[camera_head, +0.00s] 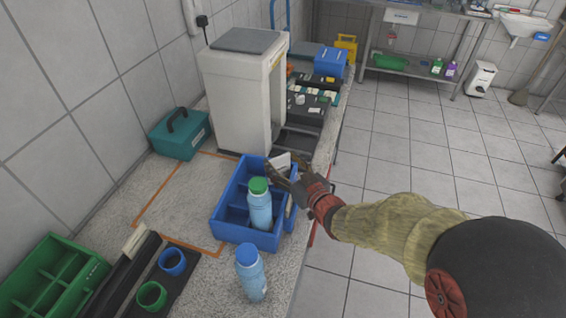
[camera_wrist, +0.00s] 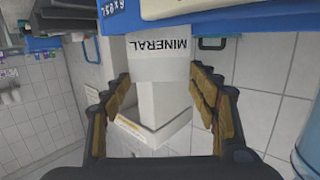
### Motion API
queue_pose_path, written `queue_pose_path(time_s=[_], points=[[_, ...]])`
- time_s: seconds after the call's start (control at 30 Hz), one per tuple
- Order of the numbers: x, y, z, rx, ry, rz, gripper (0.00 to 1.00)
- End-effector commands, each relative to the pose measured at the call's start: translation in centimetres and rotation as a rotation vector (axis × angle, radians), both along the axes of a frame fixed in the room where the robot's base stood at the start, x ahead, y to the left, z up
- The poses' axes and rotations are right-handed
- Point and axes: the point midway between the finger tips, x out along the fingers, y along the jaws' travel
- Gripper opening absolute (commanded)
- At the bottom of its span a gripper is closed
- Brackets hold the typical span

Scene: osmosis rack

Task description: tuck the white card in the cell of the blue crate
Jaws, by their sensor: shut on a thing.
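The blue crate (camera_head: 232,232) stands on the counter near its right edge, with dividers forming open cells. A light-blue bottle with a green cap (camera_head: 260,205) stands in a front cell. My gripper (camera_head: 285,170) is at the crate's back right, shut on the white card (camera_head: 279,161). In the wrist view the card (camera_wrist: 158,58) spans between the two fingertips (camera_wrist: 160,72) and shows the word MINERAL upside down. The blue crate (camera_wrist: 62,22) fills the top of that view. Whether the card's edge is inside a cell cannot be told.
A blue-capped bottle (camera_head: 251,274) stands in front of the crate. A white machine (camera_head: 232,90) is behind it, with a teal case (camera_head: 180,133) at left. A green crate (camera_head: 52,275) and a black holder with rings (camera_head: 160,285) are front left. The orange-outlined counter patch (camera_head: 180,205) is clear.

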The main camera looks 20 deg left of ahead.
Motion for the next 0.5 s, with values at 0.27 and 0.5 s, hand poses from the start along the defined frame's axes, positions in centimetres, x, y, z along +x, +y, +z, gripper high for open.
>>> queue_pose_path(time_s=[0.27, 0.5], points=[[0.0, 0.01, -0.43, 0.0, 0.0, 0.0, 0.43], [0.01, 0.0, -0.75, 0.0, 0.0, 0.0, 0.43]])
